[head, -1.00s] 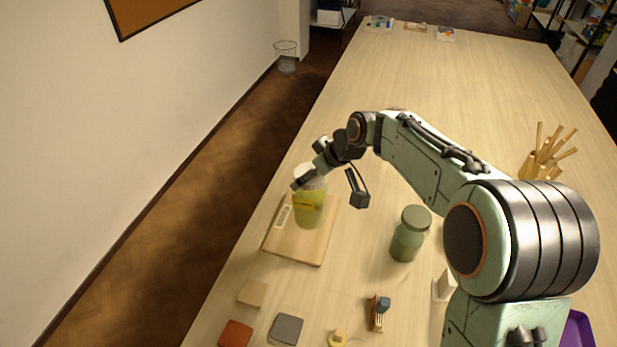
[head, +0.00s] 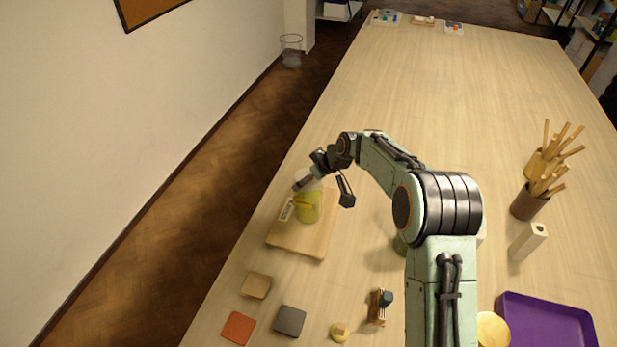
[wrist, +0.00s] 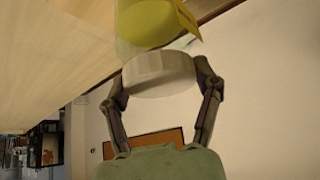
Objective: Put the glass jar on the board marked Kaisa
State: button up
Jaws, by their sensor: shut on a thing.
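The glass jar (head: 309,209) has yellow-green contents, a yellow tag and a white lid. In the wrist view the jar (wrist: 150,22) stands out beyond the fingertips. My gripper (wrist: 160,78) is shut on its white lid (wrist: 160,75), one finger on each side. In the head view my gripper (head: 325,190) is at the top of the jar. The jar is over a light wooden board (head: 302,240) with a white label (head: 288,209) at its left, too small to read. I cannot tell whether the jar's base touches the board.
Nearer lie a tan tile (head: 256,285), a red tile (head: 238,327), a grey tile (head: 289,320) and a stamp-like object (head: 379,306). A purple tray (head: 548,322) and stick holders (head: 528,203) are at right.

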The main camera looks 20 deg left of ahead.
jog(key=o, duration=1.2)
jog(key=shift+f, duration=0.1)
jog(key=shift+o, duration=0.2)
jog(key=s+d+r+m+h, duration=0.1)
jog(key=s+d+r, duration=0.3)
jog(key=d+r, duration=0.15)
jog(key=s+d+r+m, duration=0.1)
jog(key=s+d+r, duration=0.2)
jog(key=d+r, duration=0.3)
jog(key=s+d+m+g+h, duration=0.1)
jog(key=s+d+m, duration=0.3)
jog(key=s, duration=1)
jog(key=s+d+m+g+h, duration=0.2)
jog(key=s+d+m, duration=0.3)
jog(key=s+d, duration=0.5)
jog(key=s+h, duration=0.1)
jog(key=s, duration=0.3)
jog(key=shift+s+d+f+m, duration=0.3)
jog(key=shift+s+d, duration=0.1)
